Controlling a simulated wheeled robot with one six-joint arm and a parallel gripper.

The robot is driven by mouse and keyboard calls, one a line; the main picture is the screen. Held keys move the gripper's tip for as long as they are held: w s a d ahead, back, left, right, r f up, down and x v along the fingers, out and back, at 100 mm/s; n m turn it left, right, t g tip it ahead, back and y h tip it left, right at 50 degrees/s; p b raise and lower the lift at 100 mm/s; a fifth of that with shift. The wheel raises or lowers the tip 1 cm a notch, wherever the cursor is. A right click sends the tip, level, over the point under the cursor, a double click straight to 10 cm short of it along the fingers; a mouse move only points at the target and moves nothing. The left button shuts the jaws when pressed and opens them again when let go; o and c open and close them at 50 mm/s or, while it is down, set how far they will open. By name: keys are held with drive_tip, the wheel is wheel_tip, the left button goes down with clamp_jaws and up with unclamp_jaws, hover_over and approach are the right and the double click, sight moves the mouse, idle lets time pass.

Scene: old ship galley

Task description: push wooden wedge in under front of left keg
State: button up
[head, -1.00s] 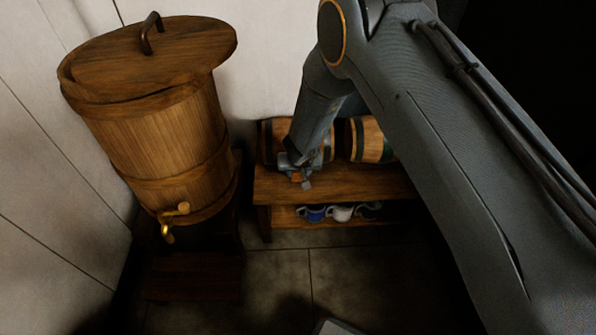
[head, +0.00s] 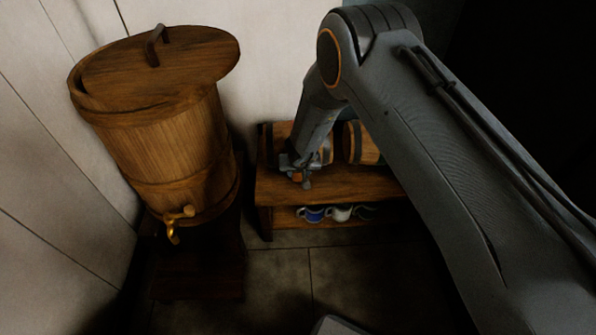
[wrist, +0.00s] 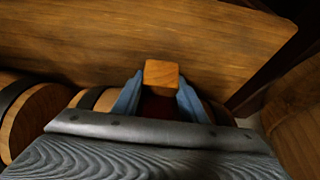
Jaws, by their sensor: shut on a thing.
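The wooden wedge (wrist: 161,74) shows in the wrist view as a small orange-brown block between the two blue fingers of my gripper (wrist: 160,82). My gripper (head: 300,174) is shut on it, low over the front of the bench in the head view. The left keg (head: 327,149) lies on its side behind my gripper and is mostly hidden by my arm. Part of it shows below the fingers in the wrist view (wrist: 90,98). I cannot tell whether the wedge touches the keg.
The right keg (head: 362,143) lies beside it on the wooden bench (head: 345,184). Several mugs (head: 340,213) stand on the lower shelf. A large lidded wooden barrel (head: 170,130) with a brass tap (head: 177,222) stands at left. Open floor (head: 340,280) lies in front.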

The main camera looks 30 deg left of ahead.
idle(0.3)
drive_tip(key=o, duration=0.9)
drive_tip(key=shift+c, duration=0.2)
drive_tip(key=shift+c, duration=0.4)
drive_tip(key=shift+p+v, duration=1.35)
drive_tip(key=shift+v, duration=0.2)
drive_tip(key=s+d+r+p, duration=0.2)
drive_tip(key=s+r+p, duration=0.1)
drive_tip(key=s+r, duration=0.1)
drive_tip(key=shift+d+r, duration=0.2)
drive_tip(key=shift+r, duration=0.4)
drive_tip(key=shift+w, duration=0.1)
